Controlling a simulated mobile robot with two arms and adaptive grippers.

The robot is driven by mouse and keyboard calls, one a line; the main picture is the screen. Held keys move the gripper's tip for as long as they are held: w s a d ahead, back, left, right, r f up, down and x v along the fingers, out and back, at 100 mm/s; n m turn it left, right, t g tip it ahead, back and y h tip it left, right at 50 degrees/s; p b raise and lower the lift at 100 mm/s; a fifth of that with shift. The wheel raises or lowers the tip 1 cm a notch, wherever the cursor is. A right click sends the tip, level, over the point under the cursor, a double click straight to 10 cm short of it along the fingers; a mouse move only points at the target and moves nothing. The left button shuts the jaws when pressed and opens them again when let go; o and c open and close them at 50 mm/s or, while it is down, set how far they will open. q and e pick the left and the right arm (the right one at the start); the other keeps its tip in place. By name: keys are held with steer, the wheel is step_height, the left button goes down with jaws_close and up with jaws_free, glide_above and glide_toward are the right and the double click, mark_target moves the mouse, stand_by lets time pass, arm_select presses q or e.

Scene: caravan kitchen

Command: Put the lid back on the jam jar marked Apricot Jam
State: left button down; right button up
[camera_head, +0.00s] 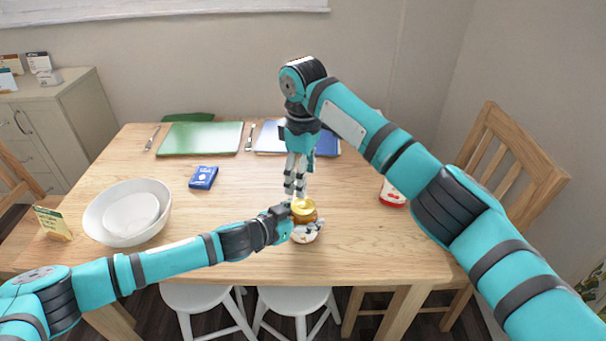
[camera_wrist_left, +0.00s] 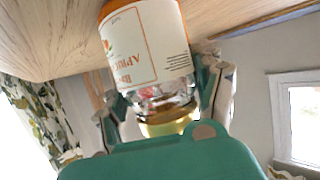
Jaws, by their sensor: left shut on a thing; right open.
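The jam jar (camera_head: 304,217) stands near the front edge of the table, its contents amber. In the left wrist view the jar (camera_wrist_left: 148,50) appears upside down, with a white and orange label partly reading "APRIC". My left gripper (camera_head: 305,231) is shut on the jar, one finger on each side. A gold lid (camera_head: 303,206) shows at the jar's mouth, and in the left wrist view the lid (camera_wrist_left: 170,126) is partly hidden by my gripper. I cannot tell whether it is fully seated. My right gripper (camera_head: 295,190) is open, pointing down just above the lid.
A red and white container (camera_head: 392,195) stands to the right. White bowls (camera_head: 98,222), a blue box (camera_head: 203,177) and a green placemat (camera_head: 200,138) with cutlery beside it lie left and behind. A blue placemat (camera_head: 270,137) is behind my right gripper.

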mark_target(303, 205)
step_height(303, 205, down, 8)
steer(key=shift+f, duration=0.1)
stand_by(0.4)
steer(key=c, duration=1.1)
steer(key=shift+o, duration=0.2)
steer(key=shift+m, duration=0.8)
steer(key=o, duration=1.4)
steer(key=shift+c, duration=0.2)
step_height(303, 205, up, 12)
